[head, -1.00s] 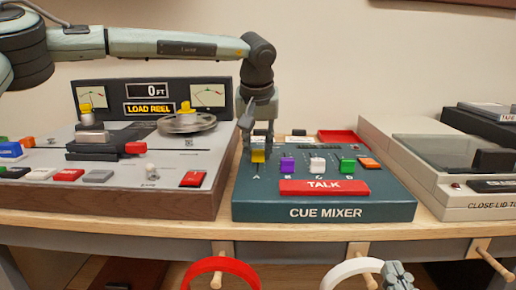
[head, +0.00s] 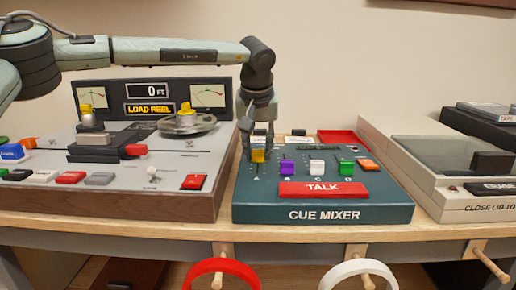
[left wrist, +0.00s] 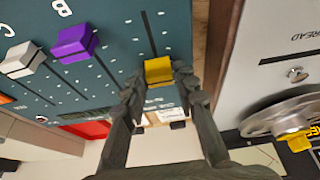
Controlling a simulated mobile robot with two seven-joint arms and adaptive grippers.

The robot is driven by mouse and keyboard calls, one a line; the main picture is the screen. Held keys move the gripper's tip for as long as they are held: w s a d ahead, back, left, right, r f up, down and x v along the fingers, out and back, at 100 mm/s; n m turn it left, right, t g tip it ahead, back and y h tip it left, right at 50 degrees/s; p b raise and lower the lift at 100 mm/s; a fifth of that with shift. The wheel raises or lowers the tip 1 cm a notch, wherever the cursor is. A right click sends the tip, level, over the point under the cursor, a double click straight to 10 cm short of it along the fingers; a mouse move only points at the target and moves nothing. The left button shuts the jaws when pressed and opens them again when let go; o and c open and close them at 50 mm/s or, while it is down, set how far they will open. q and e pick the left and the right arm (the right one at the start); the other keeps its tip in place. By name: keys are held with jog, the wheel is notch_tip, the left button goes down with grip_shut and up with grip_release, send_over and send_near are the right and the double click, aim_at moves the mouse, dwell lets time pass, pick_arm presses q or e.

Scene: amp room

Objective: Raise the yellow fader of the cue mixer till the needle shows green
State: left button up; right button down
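The dark teal cue mixer (head: 323,214) sits on the bench, with a red TALK bar on its front. Its yellow fader (head: 258,156) is at the left, in the slot marked A, standing farther back than the purple fader beside it. My left gripper (head: 258,143) comes down from above onto the yellow fader. In the left wrist view its two fingers lie on either side of the yellow cap (left wrist: 158,71) and appear to touch it. No needle on the mixer itself can be made out. My right gripper is out of view.
Purple (head: 287,167), white (head: 316,167) and green (head: 346,166) faders stand close to the right. A tape machine (head: 120,204) with two needle meters is left, a beige lidded unit (head: 460,207) right. A red ring (head: 221,266) and a white ring hang below the bench edge.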

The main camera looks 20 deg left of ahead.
pick_arm(q)
jog(key=o, duration=0.3)
jog(key=v, duration=1.2)
